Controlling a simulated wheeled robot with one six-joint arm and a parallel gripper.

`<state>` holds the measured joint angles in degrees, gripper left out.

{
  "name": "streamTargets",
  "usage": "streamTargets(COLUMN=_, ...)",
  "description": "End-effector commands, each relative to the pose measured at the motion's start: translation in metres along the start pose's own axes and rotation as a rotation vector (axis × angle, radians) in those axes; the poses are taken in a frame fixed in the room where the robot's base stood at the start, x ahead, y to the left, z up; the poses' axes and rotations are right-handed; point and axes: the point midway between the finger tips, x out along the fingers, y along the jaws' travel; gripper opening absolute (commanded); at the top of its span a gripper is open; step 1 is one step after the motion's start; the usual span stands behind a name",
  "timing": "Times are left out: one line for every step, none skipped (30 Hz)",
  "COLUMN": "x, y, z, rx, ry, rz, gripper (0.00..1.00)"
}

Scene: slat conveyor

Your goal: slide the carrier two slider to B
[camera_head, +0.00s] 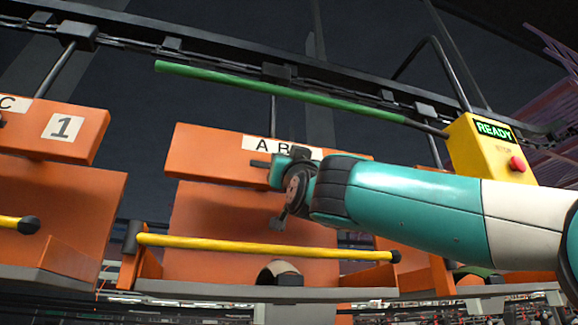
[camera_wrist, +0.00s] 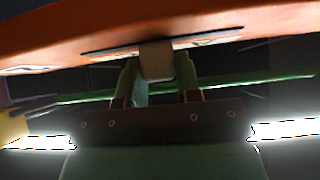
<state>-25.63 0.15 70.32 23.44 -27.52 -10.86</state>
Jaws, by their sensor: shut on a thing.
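The middle orange carrier (camera_head: 215,160) hangs ahead in the head view, with a white label lettered A B (camera_head: 265,144) on its upper panel. Its number plate is not visible. My gripper (camera_head: 283,185) is at this panel, just below the label, and covers part of it. In the wrist view, the pale slider knob (camera_wrist: 157,60) stands out of a dark slot (camera_wrist: 110,49) in the orange panel. My gripper (camera_wrist: 158,80) is shut on this knob, with a green finger on each side. Where the knob sits against the letters is hidden.
Carrier one (camera_head: 75,126) hangs at left. A yellow bar (camera_head: 260,248) crosses the middle carrier below my gripper. A green rail (camera_head: 280,90) runs above it. A yellow box (camera_head: 490,150) with a READY sign and red button stands at right, above my arm.

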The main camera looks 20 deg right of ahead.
Motion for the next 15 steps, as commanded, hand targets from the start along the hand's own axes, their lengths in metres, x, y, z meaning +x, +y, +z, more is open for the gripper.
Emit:
streamTargets(x=-0.0003, y=0.0002, z=-0.0002, rx=-0.001, ry=0.002, rz=0.002, gripper=0.0)
streamTargets(x=-0.0001, y=0.0008, z=-0.0004, rx=-0.002, ry=0.002, rz=0.003, gripper=0.0)
streamTargets(x=0.0001, y=0.0013, z=-0.0005, rx=-0.003, ry=0.001, rz=0.004, gripper=0.0)
streamTargets(x=0.0002, y=0.0015, z=-0.0005, rx=-0.003, ry=0.001, rz=0.004, gripper=0.0)
streamTargets(x=0.0002, y=0.0016, z=-0.0005, rx=-0.003, ry=0.001, rz=0.004, gripper=0.0)
streamTargets(x=0.0002, y=0.0016, z=-0.0004, rx=-0.003, ry=0.001, rz=0.004, gripper=0.0)
streamTargets(x=0.0002, y=0.0016, z=-0.0004, rx=-0.003, ry=0.001, rz=0.004, gripper=0.0)
streamTargets(x=0.0001, y=0.0016, z=-0.0004, rx=-0.003, ry=0.001, rz=0.004, gripper=0.0)
streamTargets(x=0.0001, y=0.0016, z=-0.0004, rx=-0.003, ry=0.001, rz=0.004, gripper=0.41)
streamTargets(x=0.0001, y=0.0015, z=-0.0004, rx=-0.003, ry=0.001, rz=0.004, gripper=0.48)
streamTargets(x=0.0001, y=0.0015, z=-0.0004, rx=-0.003, ry=0.001, rz=0.004, gripper=0.55)
streamTargets(x=0.0001, y=0.0015, z=-0.0004, rx=-0.003, ry=0.001, rz=0.004, gripper=0.57)
streamTargets(x=0.0001, y=0.0014, z=-0.0003, rx=-0.003, ry=0.001, rz=0.004, gripper=0.57)
streamTargets(x=0.0001, y=0.0014, z=-0.0003, rx=-0.003, ry=0.001, rz=0.004, gripper=0.57)
streamTargets(x=0.0001, y=0.0013, z=-0.0002, rx=-0.003, ry=0.0, rz=0.004, gripper=0.57)
